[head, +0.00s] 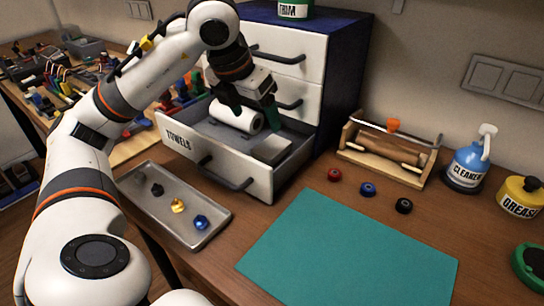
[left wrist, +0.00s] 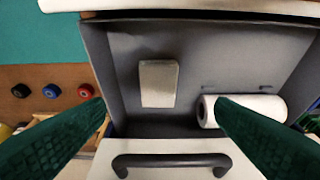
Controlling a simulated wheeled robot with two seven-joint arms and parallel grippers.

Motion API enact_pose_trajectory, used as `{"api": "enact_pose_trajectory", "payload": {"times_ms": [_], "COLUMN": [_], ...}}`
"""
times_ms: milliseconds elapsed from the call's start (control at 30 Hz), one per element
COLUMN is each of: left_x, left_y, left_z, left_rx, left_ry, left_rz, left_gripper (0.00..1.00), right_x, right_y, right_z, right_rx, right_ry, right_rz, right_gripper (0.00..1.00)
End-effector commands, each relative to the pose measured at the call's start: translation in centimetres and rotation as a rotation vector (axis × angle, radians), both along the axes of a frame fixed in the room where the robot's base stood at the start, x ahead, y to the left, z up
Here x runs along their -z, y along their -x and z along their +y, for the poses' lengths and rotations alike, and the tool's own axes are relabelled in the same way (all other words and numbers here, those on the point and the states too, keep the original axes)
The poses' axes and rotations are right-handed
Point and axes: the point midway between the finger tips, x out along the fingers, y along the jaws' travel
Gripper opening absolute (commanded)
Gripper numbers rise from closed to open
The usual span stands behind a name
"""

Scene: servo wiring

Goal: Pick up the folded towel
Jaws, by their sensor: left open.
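The folded towel (head: 272,149) is a pale grey flat block lying on the floor of the open drawer labelled TOWELS (head: 181,144). In the left wrist view the folded towel (left wrist: 158,83) shows whole, apart from the drawer walls. My left gripper (head: 250,112) is above the drawer, with its green fingers spread wide and nothing between them. In the left wrist view the left gripper's fingers (left wrist: 160,106) come in from both sides, with the towel in line with the gap. My right gripper is not in view.
A white paper roll (head: 236,115) lies in the drawer beside the towel; the roll (left wrist: 250,109) is close to one finger in the wrist view. A metal tray (head: 205,229) with small parts stands before the drawer. A teal mat (head: 345,255) lies clear to the right.

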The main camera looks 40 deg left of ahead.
Motion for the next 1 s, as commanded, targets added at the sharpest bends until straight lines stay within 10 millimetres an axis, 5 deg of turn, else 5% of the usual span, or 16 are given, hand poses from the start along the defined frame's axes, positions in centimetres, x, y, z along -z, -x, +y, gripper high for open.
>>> {"api": "enact_pose_trajectory", "payload": {"times_ms": [200, 700, 1000], "left_x": [3.7, 8.9, 9.9], "left_y": [-1.4, -3.6, -4.1], "left_z": [0.2, 0.1, 0.2], "left_rx": [-0.001, -0.001, 0.0], "left_ry": [0.0, 0.0, 0.0], "left_rz": [0.004, 0.003, 0.0], "left_gripper": [0.78, 0.78, 0.78], "right_x": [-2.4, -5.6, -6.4], "right_y": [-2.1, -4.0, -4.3], "right_z": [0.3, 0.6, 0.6], "right_rx": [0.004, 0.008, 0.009], "right_ry": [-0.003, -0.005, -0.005], "right_rz": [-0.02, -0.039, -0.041], "right_gripper": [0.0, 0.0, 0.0]}}
